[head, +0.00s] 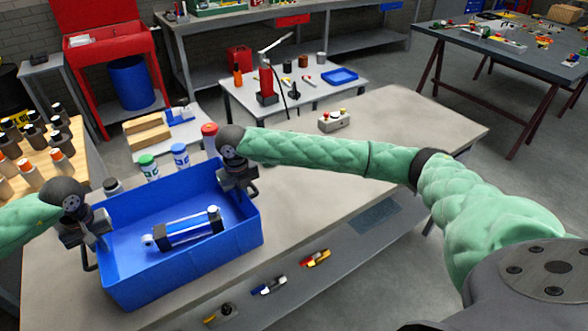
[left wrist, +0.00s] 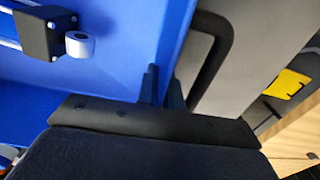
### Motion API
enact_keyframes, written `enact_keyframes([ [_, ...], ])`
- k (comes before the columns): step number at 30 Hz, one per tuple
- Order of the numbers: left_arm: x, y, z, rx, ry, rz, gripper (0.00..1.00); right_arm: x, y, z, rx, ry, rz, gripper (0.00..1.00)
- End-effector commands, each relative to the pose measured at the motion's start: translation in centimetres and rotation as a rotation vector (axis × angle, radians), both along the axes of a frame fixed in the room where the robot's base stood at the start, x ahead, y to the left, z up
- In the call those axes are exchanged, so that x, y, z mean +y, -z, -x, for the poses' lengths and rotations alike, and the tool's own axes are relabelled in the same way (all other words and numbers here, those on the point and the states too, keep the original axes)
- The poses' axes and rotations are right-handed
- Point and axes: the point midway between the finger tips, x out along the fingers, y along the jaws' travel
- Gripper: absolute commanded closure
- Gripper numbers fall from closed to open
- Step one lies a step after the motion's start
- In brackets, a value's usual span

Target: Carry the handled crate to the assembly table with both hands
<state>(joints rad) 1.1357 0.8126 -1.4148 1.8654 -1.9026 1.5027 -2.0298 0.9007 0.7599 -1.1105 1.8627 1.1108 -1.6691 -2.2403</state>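The blue crate (head: 180,272) stands on the near left part of a long grey-topped table. A blue cylinder with black and silver ends (head: 188,230) lies in it. My left gripper (head: 98,243) is at the crate's left end wall, over a black loop handle (head: 88,259). In the left wrist view its two fingers (left wrist: 163,88) are close together at the crate wall (left wrist: 174,40), beside the handle (left wrist: 222,45); whether they clamp is unclear. My right gripper (head: 246,193) is at the opposite end wall. Its fingertips and any handle there are not clear.
Bottles with green (head: 147,167), blue (head: 180,155) and red caps stand behind the crate. A control box with buttons (head: 334,120) is farther along the tabletop (head: 410,125), which is mostly clear. A dark-topped table with parts (head: 500,50) stands far right.

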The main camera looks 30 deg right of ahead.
Motion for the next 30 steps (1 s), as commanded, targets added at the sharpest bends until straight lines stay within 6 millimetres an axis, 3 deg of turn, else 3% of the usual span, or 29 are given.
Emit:
enact_keyframes([
  [3,0.1,-0.1,0.0,0.0,-0.001,0.0,0.74,-0.1,-0.1,0.0,0.0,0.001,0.0,0.74],
  [14,-0.1,-0.7,0.0,-0.001,0.001,0.002,0.74,0.1,-0.1,0.0,0.0,-0.001,-0.001,0.74],
  [30,0.0,-9.8,-0.1,-0.001,0.0,0.001,0.74,0.1,-0.1,0.0,0.0,-0.001,-0.002,0.74],
])
